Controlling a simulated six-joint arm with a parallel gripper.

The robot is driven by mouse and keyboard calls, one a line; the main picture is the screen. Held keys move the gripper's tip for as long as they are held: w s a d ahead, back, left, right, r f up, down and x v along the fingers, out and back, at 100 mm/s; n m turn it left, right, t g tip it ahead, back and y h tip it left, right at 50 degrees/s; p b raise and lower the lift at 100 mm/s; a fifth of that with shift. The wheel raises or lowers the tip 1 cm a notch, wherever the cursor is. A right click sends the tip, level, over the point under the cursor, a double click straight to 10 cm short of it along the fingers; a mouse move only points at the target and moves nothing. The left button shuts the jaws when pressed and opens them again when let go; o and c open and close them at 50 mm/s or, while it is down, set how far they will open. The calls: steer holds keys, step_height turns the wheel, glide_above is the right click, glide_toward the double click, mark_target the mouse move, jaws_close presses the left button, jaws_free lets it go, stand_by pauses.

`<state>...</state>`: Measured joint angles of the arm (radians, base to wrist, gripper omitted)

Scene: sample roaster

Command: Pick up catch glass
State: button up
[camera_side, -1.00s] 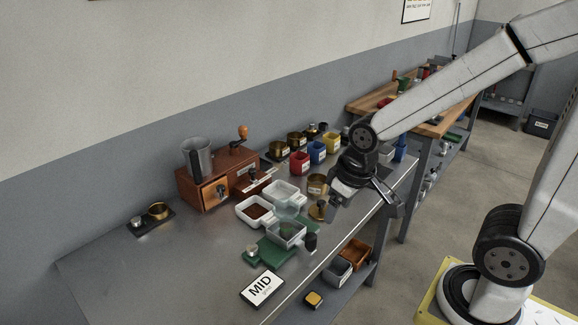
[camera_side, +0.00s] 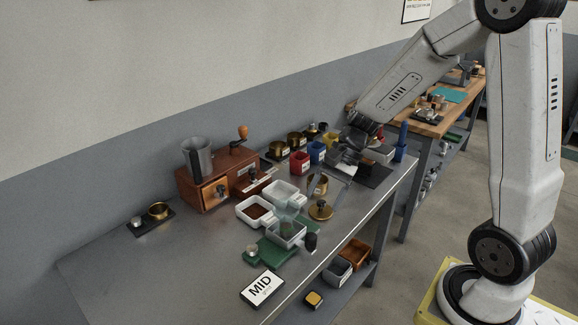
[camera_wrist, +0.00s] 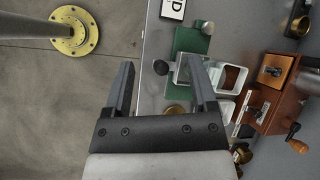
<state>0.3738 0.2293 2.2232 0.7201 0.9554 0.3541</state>
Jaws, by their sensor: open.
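A clear glass box (camera_side: 287,234), which I take to be the catch glass, stands on a green base (camera_side: 262,253) on the metal bench. It also shows in the wrist view (camera_wrist: 184,72), partly hidden by one finger. My gripper (camera_side: 327,192) is open and empty, up and to the right of the glass in the side view.
White trays (camera_side: 284,190) stand close behind the glass, one (camera_side: 254,211) holding brown grounds. A wooden grinder (camera_side: 215,180) stands behind. A brass-coloured lid (camera_side: 321,210) lies to the right. The MID sign (camera_side: 262,288) is in front. The bench's left end is mostly clear.

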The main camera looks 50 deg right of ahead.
steer(key=w+d+r+m+t+y, duration=0.2)
steer(key=w+d+m+t+y, duration=0.2)
steer(key=w+d+m+t, duration=0.5)
steer(key=m+g, duration=0.2)
glide_toward(292, 222)
steer(key=w+f, duration=0.2)
steer(key=shift+w+a+f+y, duration=0.1)
steer(key=shift+w+f+y, duration=0.05)
steer(key=shift+w+y, duration=0.15)
steer(key=shift+f, duration=0.15)
steer(key=shift+x, duration=1.3)
steer(key=shift+a, duration=0.1)
steer(key=shift+x, duration=2.55)
steer(key=shift+s, duration=0.1)
steer(key=shift+c, duration=0.2)
